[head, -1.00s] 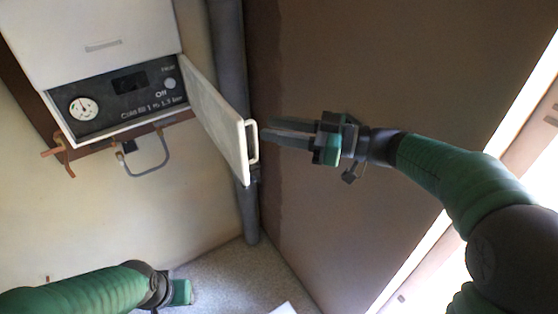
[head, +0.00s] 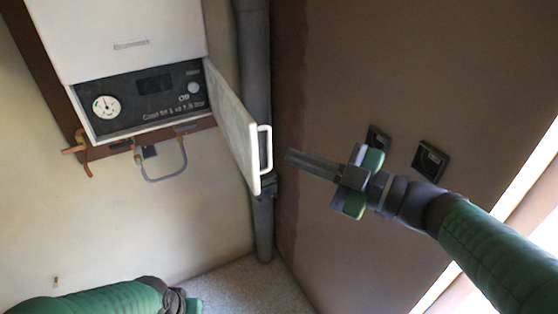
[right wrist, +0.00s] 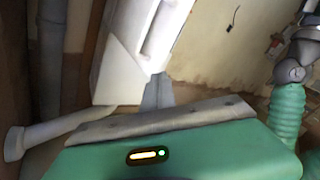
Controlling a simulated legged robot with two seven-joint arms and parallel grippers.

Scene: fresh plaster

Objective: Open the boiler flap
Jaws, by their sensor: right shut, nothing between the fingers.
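The white boiler (head: 120,40) hangs on the wall at the upper left in the head view. Its flap (head: 232,125) stands swung out from the right side of the dark control panel (head: 145,92), which is uncovered. A white bar handle (head: 266,150) is on the flap's outer edge. My right gripper (head: 290,156) is shut and empty just right of the handle, apart from it. In the right wrist view its fingers (right wrist: 157,92) point toward a large white casing (right wrist: 140,45). My left gripper (head: 188,301) is low at the left; its fingers are not clear.
A grey vertical pipe (head: 256,90) runs behind the flap. Copper and grey pipework (head: 165,172) hangs under the boiler. Two dark wall fittings (head: 430,160) are on the brown wall, close to my right arm. The space below the flap looks free.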

